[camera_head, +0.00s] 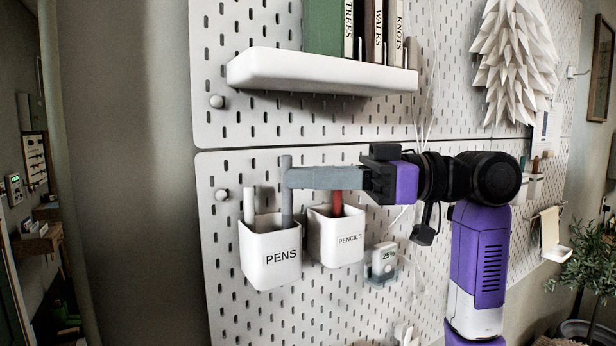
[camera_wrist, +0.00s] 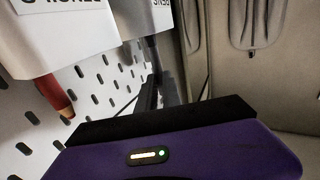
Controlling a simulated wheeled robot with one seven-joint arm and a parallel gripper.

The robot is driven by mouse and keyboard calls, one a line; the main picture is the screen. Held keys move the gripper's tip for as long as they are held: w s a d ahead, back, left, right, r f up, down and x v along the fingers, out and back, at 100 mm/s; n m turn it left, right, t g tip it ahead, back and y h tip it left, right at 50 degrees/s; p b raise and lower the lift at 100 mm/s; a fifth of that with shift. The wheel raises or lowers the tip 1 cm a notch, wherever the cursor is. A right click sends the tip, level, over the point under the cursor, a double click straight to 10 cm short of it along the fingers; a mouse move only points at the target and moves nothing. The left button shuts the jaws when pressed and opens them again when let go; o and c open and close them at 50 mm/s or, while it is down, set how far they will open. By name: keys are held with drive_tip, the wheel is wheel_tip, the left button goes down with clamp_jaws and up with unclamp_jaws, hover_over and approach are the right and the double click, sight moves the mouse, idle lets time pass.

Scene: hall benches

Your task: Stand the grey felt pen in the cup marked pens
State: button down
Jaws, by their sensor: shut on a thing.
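The grey felt pen (camera_head: 287,207) is upright in my gripper (camera_head: 289,178), which is shut on its upper part in the head view. The pen's lower part passes behind the front rim of the white cup marked PENS (camera_head: 262,272), so its lower end is hidden; I cannot tell whether it touches the bottom. A white pen-like stick (camera_head: 249,205) stands at the left in the same cup. The cup also shows upside down in the wrist view (camera_wrist: 137,15), where the fingertips and grey pen are hard to make out.
A white cup marked PENCILS (camera_head: 337,254) hangs just right, holding a red pencil (camera_head: 337,204); my gripper reaches across above it. A small display device (camera_head: 384,262) is at its lower right. A white shelf (camera_head: 320,75) with books is above. Pegboard (camera_head: 230,325) below the cups is clear.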

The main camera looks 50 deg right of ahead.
drive_tip(key=c, duration=1.4)
unclamp_jaws()
drive_tip(key=shift+c, duration=0.2)
drive_tip(key=b+v, duration=0.2)
drive_tip(key=v, duration=0.6)
drive_tip(key=shift+a, duration=0.1)
